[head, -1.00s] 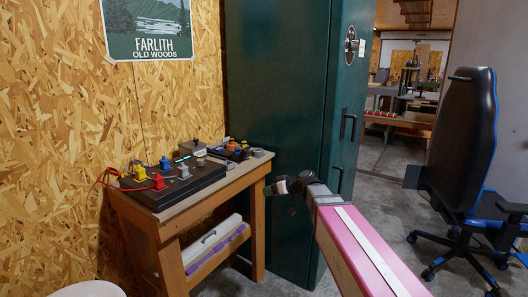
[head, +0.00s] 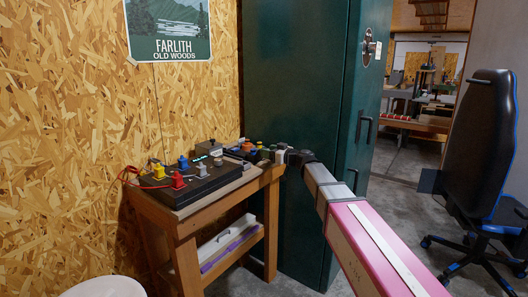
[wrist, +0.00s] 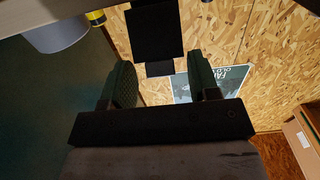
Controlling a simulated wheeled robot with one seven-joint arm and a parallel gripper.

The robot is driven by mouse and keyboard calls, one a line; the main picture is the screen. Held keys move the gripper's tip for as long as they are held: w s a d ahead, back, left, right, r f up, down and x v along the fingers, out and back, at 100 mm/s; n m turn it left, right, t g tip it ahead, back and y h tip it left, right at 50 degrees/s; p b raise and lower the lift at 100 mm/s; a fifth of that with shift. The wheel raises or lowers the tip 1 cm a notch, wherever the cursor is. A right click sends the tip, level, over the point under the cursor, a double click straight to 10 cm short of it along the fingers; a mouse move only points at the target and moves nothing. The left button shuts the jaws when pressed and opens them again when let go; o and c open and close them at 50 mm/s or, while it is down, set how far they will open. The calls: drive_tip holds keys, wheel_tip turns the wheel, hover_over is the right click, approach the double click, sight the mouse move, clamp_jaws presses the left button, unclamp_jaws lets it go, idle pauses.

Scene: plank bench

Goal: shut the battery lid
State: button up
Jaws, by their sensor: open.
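My gripper (head: 268,153) is at the right end of the bench in the head view, small and partly merged with the items there. In the wrist view my gripper (wrist: 160,72) shows two dark green fingers spread apart with nothing between their tips. A black flat panel with a smaller dark tab (wrist: 153,34) shows beyond the fingers, apart from them; I cannot tell whether it is the battery lid. No battery lid can be made out for certain there.
The wooden bench (head: 210,207) carries a black box with coloured plugs (head: 184,185) and a red cable. A grey cylinder (wrist: 55,34) and a yellow-black item (wrist: 96,18) show in the wrist view. A green cabinet (head: 295,90) stands close behind; a chair (head: 490,150) is at right.

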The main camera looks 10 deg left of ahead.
drive_tip(key=shift+x, duration=1.6)
drive_tip(key=c, duration=0.6)
drive_tip(key=shift+o, duration=0.2)
